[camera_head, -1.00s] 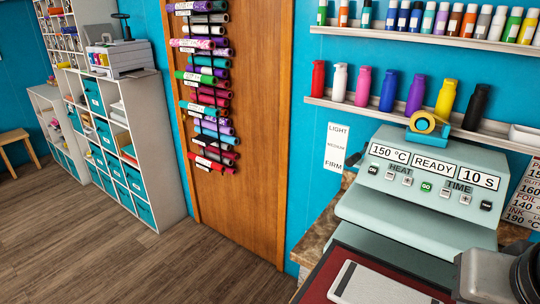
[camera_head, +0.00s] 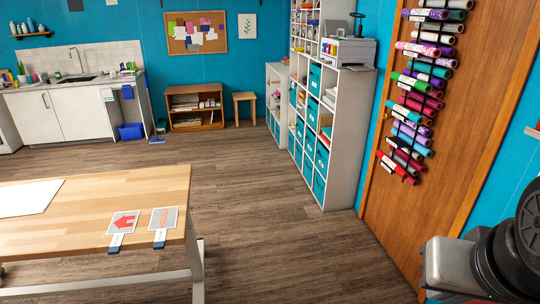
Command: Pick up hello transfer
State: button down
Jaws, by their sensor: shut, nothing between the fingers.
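Two square transfers lie at the near right corner of a light wooden table in the head view. The right one is a grey square transfer (camera_head: 164,217) with a faint orange design, too small to read as "hello" for certain. The left one, a transfer with a red design (camera_head: 123,222), lies beside it. Each has a white and dark blue tab hanging at the table edge. My gripper is not in view; only dark and grey links of my arm show at the lower right.
The wooden table (camera_head: 120,190) stands at the left, with a white sheet (camera_head: 28,198) on it. Open wood floor (camera_head: 275,225) lies right of it. White shelving (camera_head: 345,120) and a door with vinyl rolls (camera_head: 425,90) stand at the right.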

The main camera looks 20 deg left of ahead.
aim_at(162, 218)
jog(key=u, duration=1.7)
jog(key=i+j+z, duration=0.2)
jog(key=z, duration=0.25)
jog(key=i+j+z, duration=0.1)
jog(key=j+z, duration=0.15)
jog(key=z, duration=0.2)
jog(key=i+j+z, duration=0.1)
jog(key=j, duration=0.25)
jog(key=i+j+z, duration=0.15)
jog(key=j, duration=0.25)
jog(key=j+z, duration=0.1)
jog(key=j, duration=0.25)
jog(key=i+j, duration=0.1)
jog(key=j, duration=0.3)
jog(key=i+j, duration=0.1)
jog(key=j, duration=0.3)
jog(key=i+j, duration=0.1)
jog(key=j, duration=0.35)
jog(key=i+j+z, duration=0.1)
jog(key=j, duration=0.3)
